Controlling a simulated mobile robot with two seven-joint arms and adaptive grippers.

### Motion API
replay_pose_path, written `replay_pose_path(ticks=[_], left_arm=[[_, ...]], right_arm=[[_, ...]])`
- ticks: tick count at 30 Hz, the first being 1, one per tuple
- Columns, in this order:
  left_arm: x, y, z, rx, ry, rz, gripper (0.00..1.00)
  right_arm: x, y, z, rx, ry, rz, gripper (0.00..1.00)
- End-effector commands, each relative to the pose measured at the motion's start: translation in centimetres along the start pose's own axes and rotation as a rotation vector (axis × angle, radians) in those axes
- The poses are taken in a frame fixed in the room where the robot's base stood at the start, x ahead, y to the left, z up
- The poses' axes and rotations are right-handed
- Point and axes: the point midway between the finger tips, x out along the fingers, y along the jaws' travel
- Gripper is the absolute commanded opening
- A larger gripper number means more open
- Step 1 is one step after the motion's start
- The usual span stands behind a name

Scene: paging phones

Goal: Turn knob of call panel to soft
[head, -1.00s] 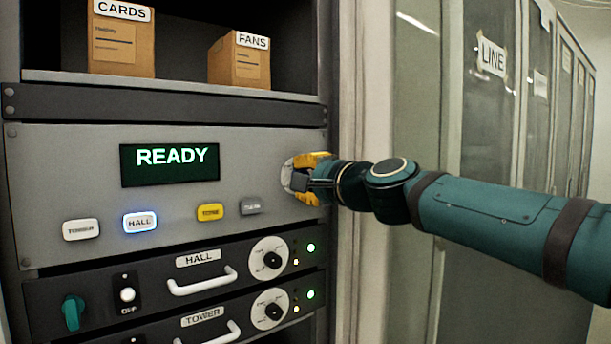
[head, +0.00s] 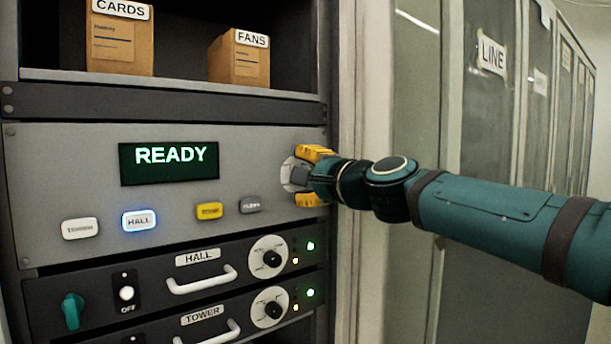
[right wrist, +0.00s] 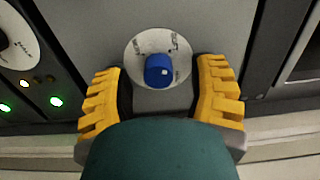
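The call panel (head: 75,165) is a grey rack panel with a green READY display (head: 169,162). At its right end is a round pale dial plate (head: 288,174), largely covered by my right gripper in the head view. In the right wrist view the blue knob (right wrist: 158,70) sits on the dial plate (right wrist: 137,48), whose printed words are too blurred to read. My right gripper (head: 304,177) has its yellow fingers spread on either side of the knob. In the wrist view a clear gap shows between each finger and the knob. My left gripper is not in view.
Below the display are several buttons; the HALL button (head: 140,221) glows blue and one button (head: 209,211) is yellow. Two amplifier units with white handles (head: 202,280) sit below. Boxes (head: 119,45) stand on the shelf above. Cabinets (head: 488,120) line the right.

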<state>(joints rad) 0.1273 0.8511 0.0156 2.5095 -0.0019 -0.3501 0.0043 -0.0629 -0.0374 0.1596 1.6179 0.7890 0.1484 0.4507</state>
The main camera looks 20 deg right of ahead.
Motion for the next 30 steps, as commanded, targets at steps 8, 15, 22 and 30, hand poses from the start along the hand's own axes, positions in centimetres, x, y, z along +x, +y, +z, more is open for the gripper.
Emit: replay_pose_path(ticks=[8, 15, 22, 30], left_arm=[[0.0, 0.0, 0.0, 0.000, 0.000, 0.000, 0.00], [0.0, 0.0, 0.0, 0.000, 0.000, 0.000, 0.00], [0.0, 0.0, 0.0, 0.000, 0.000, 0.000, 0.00], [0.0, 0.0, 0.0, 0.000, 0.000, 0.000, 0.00]], right_arm=[[-1.3, -0.1, 0.0, -0.001, -0.001, 0.000, 0.58], [-5.9, -0.1, 0.0, 0.000, 0.001, -0.003, 0.58], [-9.9, -0.1, 0.0, -0.001, 0.000, -0.001, 0.58], [-11.9, 0.0, 0.0, 0.000, 0.000, 0.000, 0.58]])
